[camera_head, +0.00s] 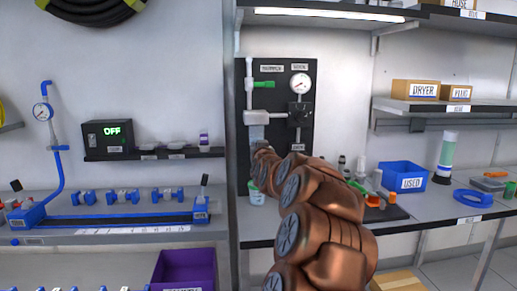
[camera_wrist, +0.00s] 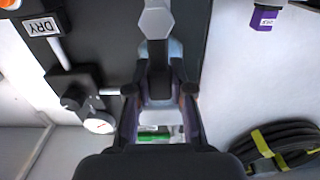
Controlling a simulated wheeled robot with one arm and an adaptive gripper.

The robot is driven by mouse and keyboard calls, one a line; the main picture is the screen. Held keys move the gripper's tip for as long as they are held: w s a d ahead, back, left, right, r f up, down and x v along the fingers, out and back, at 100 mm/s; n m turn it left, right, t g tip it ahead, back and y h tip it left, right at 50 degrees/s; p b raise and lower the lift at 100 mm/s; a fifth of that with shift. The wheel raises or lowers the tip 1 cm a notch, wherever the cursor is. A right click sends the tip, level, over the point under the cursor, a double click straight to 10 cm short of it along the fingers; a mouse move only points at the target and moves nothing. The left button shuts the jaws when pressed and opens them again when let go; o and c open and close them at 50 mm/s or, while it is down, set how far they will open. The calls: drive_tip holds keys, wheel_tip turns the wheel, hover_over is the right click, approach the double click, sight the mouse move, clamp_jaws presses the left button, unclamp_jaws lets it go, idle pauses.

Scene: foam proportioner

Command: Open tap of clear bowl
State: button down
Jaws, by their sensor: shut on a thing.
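The clear bowl (camera_head: 257,133) is bluish and see-through. It hangs under a grey block (camera_head: 257,117) on the black wall panel (camera_head: 278,68). My gripper (camera_head: 261,150) is just below the bowl, and my copper-coloured arm reaches up from the lower right. In the wrist view, which is upside down, the gripper's fingers (camera_wrist: 157,62) come together just short of a pale hexagonal part (camera_wrist: 157,20). They are shut on the bowl's tap, which is mostly hidden by the fingers. The bowl (camera_wrist: 174,50) shows behind them.
A gauge (camera_head: 300,83), a black regulator (camera_head: 299,112) and a green handle (camera_head: 264,84) share the panel. A small greenish cup (camera_head: 257,195) stands below the bowl. Left is a shelf (camera_head: 145,155) with an "OFF" display (camera_head: 108,134); right is a blue bin (camera_head: 403,177).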

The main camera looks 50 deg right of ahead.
drive_tip(key=c, duration=1)
unclamp_jaws()
drive_tip(key=v, duration=1.2)
